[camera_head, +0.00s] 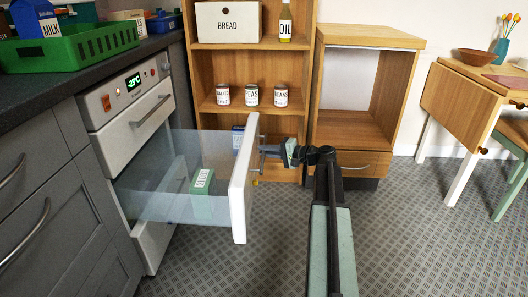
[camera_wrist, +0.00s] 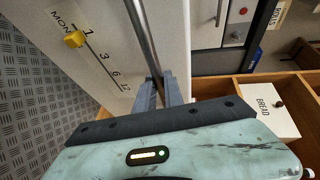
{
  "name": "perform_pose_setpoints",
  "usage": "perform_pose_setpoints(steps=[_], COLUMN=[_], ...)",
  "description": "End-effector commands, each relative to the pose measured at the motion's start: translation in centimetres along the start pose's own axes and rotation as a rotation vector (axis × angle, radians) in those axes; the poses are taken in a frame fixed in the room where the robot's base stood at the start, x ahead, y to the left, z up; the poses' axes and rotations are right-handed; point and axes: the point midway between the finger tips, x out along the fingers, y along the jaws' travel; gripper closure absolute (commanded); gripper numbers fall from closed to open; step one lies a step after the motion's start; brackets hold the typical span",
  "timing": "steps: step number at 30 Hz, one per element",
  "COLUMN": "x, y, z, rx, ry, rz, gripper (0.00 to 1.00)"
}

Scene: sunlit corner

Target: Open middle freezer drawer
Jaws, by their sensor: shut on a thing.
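The white freezer (camera_head: 112,121) is at the left, set into the grey cabinets, with a lit display. Its middle drawer (camera_head: 150,205) is pulled well out, with clear sides and a white front (camera_head: 241,185). A green labelled box (camera_head: 202,207) is inside it. My gripper (camera_head: 266,152) is at the outer side of the drawer front. In the wrist view, my gripper (camera_wrist: 160,92) is shut on the metal drawer handle (camera_wrist: 142,32). The white front (camera_wrist: 92,20) there has a month scale with a yellow slider (camera_wrist: 74,39).
A wooden shelf (camera_head: 252,106) with cans stands behind the drawer. A wooden cabinet (camera_head: 350,134) is right of it. A drop-leaf table (camera_head: 463,107) is at the far right. Green crate (camera_head: 75,50) sits on the dark counter. Patterned floor (camera_head: 420,240) is clear at the front right.

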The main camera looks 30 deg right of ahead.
Motion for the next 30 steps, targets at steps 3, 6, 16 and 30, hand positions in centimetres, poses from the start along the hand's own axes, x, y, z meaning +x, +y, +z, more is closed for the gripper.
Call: perform_pose_setpoints(steps=[3, 6, 16, 30], x=[0.1, 0.3, -1.0, -7.4], y=[0.2, 0.1, -0.1, 0.0], z=[0.1, 0.3, 0.4, 0.4], rx=[-0.002, -0.003, -0.002, -0.003], ry=[-0.001, -0.005, -0.008, -0.009], rz=[0.007, 0.006, 0.004, 0.005], gripper=[0.66, 0.66, 0.66, 0.66])
